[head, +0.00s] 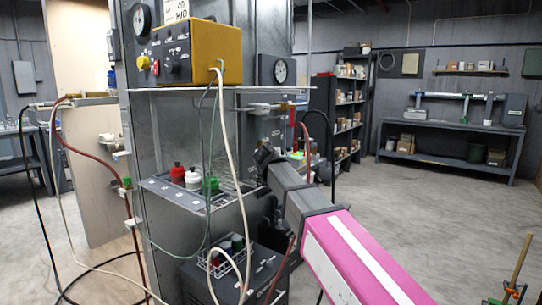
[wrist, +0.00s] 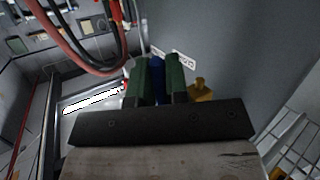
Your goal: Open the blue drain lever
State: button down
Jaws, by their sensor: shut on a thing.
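In the wrist view, the two green fingers of my gripper (wrist: 158,82) are shut on the blue drain lever (wrist: 157,67). A narrow strip of blue shows between the fingers; the rest of the lever is hidden by them. A white label with dark print lies just behind, on the grey panel. A brass fitting (wrist: 201,91) is close to the right of the fingers. In the head view, my arm reaches to the right side of the metal cabinet (head: 160,125); the fingertips and the lever cannot be made out there.
Red and black hoses (wrist: 88,62) loop near the fingers in the wrist view. In the head view, a metal shelf (head: 165,195) holds red, white and green bottles left of my arm. Cables hang from a yellow control box (head: 217,50). Open floor (head: 430,210) lies to the right.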

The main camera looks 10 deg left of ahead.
jog(key=shift+s+a+f+m+g, duration=0.15)
jog(key=shift+s+m+g, duration=0.2)
jog(key=shift+g, duration=0.55)
jog(key=c, duration=1.1)
grip_release()
jog(key=v, duration=1.1)
jog(key=shift+w, duration=0.1)
